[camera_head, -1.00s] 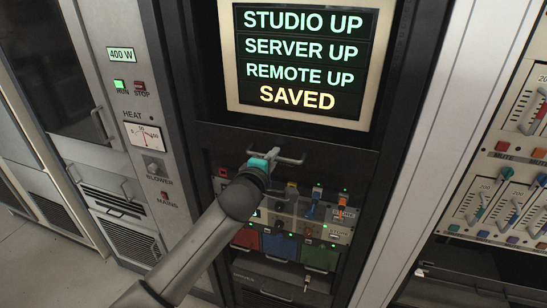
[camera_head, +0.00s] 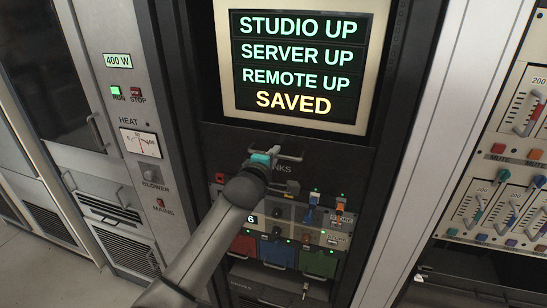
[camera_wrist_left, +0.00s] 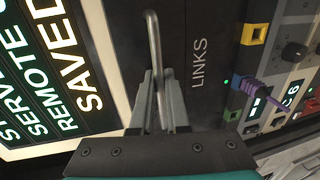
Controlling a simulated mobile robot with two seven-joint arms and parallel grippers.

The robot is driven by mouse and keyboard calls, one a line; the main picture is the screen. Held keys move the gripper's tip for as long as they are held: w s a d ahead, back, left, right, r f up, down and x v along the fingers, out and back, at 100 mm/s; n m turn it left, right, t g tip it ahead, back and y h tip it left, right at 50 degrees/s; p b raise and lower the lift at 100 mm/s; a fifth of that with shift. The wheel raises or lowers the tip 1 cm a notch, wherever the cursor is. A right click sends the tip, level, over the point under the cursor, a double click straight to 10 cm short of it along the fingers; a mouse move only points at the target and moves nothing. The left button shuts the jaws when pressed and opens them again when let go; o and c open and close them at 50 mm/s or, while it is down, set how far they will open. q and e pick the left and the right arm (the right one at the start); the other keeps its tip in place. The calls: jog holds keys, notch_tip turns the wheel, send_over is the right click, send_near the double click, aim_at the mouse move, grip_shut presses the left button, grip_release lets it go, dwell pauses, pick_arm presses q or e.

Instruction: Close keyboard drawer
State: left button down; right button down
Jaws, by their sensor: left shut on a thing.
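The drawer front (camera_head: 335,165) is a dark panel with a silver bar handle (camera_head: 290,155), just below the lit screen. Part of its "LINKS" label shows in the head view; the whole label shows in the left wrist view, where the panel (camera_wrist_left: 205,95) is seen sideways. The front looks about level with the rack face. My left gripper (camera_head: 270,156) is shut on the handle. In the left wrist view my left gripper (camera_wrist_left: 158,78) has its fingers on either side of the handle bar (camera_wrist_left: 154,45). My right gripper is not in view.
The screen (camera_head: 298,62) reads "SAVED" at its bottom. Below the drawer is a panel of knobs and plugged cables (camera_head: 300,215), partly behind my arm. A transmitter cabinet (camera_head: 120,90) stands left, and a fader console (camera_head: 500,190) right.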

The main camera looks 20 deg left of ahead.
pick_arm(q)
jog(key=c, duration=0.9)
grip_release()
jog(key=shift+w+r, duration=0.1)
jog(key=shift+w, duration=0.05)
jog(key=s+r, duration=0.1)
jog(key=s, duration=0.9)
jog(key=s+r, duration=0.1)
jog(key=s, duration=0.4)
jog(key=shift+a+r, duration=0.3)
jog(key=shift+r, duration=0.05)
